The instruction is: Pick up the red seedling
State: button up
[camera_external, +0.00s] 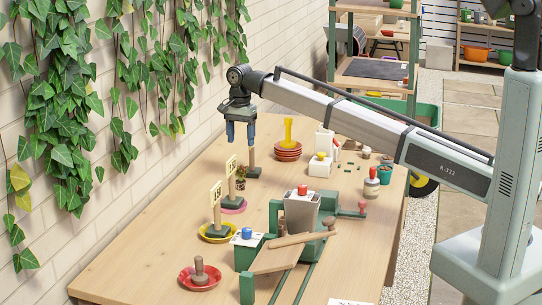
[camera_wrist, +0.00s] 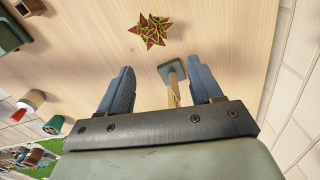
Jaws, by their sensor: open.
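A small spiky seedling with red and green leaves (camera_wrist: 150,31) stands on the wooden table, seen from above in the wrist view. In the external view a small leafy plant (camera_external: 241,172) stands below my gripper, partly behind a sign; its red is hard to make out there. My gripper (camera_external: 239,146) points down above the table with its blue fingers apart and nothing between them. In the wrist view my gripper (camera_wrist: 160,67) is open, and the seedling lies beyond the fingertips, not between them.
Signs stand in a yellow dish (camera_external: 217,237) and a pink dish (camera_external: 234,208). Red saucers (camera_external: 288,153) are stacked farther back.

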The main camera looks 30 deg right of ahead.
jog(key=s+a, duration=0.2)
send_over(241, 180)
jog(key=f, duration=0.9)
jog(key=shift+w+a+f, duration=0.1)
jog(key=shift+w+a, duration=0.1)
jog(key=shift+a, duration=0.2)
jog(key=f, duration=0.2)
jog(key=d+f, duration=0.1)
jog(key=f, duration=0.1)
jog(key=shift+f, duration=0.6)
jog(key=c, duration=1.1)
